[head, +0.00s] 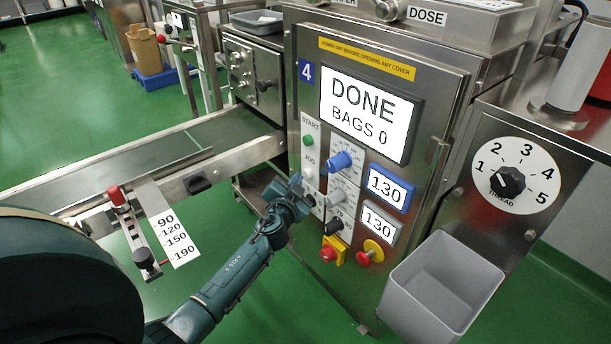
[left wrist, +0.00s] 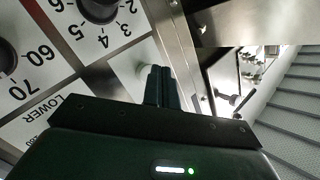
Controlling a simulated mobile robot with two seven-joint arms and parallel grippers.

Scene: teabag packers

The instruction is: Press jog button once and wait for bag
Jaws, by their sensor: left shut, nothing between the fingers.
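The JOG button (head: 309,172) is a pale round button under its JOG label on the steel machine's control panel, below the green START button (head: 308,140). My left gripper (head: 301,186) is shut and empty, with its tips at the panel by the JOG button. In the left wrist view the closed fingers (left wrist: 161,84) point at a pale round button (left wrist: 146,74), partly hidden behind them. I cannot tell whether they touch it. The machine's screen (head: 366,115) reads DONE, BAGS 0. No bag is visible. My right gripper is not in view.
Near my gripper are a blue knob (head: 339,161), a red button on yellow (head: 329,250) and a red-yellow knob (head: 371,252). A grey bin (head: 443,284) hangs at lower right. A metal rail (head: 215,166) with a scale plate (head: 170,225) runs left.

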